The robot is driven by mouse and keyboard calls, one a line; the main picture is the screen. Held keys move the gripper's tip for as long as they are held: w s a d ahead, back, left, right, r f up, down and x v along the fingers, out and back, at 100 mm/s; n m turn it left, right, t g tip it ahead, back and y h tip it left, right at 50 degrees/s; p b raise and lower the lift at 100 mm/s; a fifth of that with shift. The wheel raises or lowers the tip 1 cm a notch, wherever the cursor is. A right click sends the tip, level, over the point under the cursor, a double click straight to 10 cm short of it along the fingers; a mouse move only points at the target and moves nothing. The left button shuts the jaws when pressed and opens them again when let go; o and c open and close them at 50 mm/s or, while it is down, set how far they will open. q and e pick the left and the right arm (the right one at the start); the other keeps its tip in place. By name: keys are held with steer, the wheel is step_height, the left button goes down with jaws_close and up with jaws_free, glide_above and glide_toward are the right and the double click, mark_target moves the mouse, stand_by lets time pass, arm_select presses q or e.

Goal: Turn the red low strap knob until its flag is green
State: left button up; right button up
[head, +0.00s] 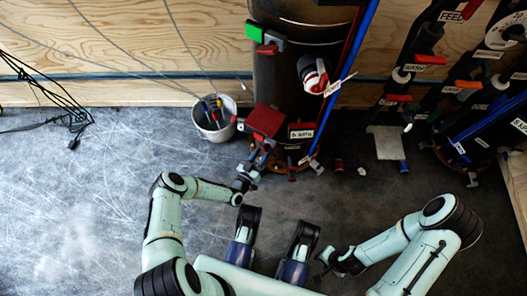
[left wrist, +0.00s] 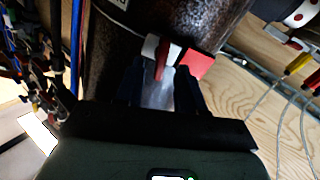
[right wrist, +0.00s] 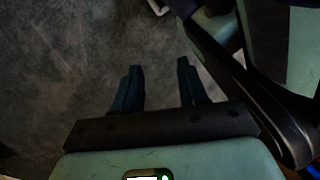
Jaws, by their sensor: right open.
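A dark upright cylinder (head: 290,80) stands at the back wall. Low on its front is a square red flag (head: 266,121), which also shows in the left wrist view (left wrist: 199,64). Beside it in the left wrist view is a red and white knob (left wrist: 163,58). My left gripper (head: 248,177) is just in front of the cylinder's lower part. In the left wrist view its fingers are apart, with the knob just beyond the tips; I cannot tell whether they touch it. My right gripper (head: 325,262) is open and empty above the floor at the front.
A green flag (head: 254,31) sits higher on the cylinder. A bucket (head: 213,119) with coloured-handled tools stands left of it. More dark cylinders with tagged valves (head: 420,60) stand on the right. The floor at left is clear apart from black cables (head: 70,115).

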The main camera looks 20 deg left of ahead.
mark_target(266, 149)
arm_select(q)
steer(key=shift+x, duration=1.15)
arm_select(e)
steer(key=shift+s+d+f, duration=0.1)
steer(key=shift+s+f, duration=0.2)
steer(key=shift+s, duration=0.4)
arm_select(q)
jaws_close()
arm_select(e)
steer(key=shift+w+r, duration=0.1)
steer(key=shift+w, duration=0.05)
arm_select(q)
steer(key=shift+r+m+p, duration=0.1)
steer(key=shift+m+p, duration=0.4)
steer(key=shift+m, duration=1.2)
steer(key=shift+m+p, duration=0.35)
steer(key=shift+m, duration=0.85)
arm_select(e)
steer(key=shift+t, duration=0.5)
steer(key=shift+w+a+r, duration=0.1)
steer(key=shift+w+r, duration=0.2)
steer(key=shift+w, duration=0.35)
steer(key=shift+w+a+r, duration=0.1)
steer(key=shift+w+r, duration=0.25)
steer(key=shift+w, duration=0.35)
steer(key=shift+w+a+r, duration=0.1)
steer(key=shift+w+r, duration=0.2)
steer(key=shift+w, duration=0.35)
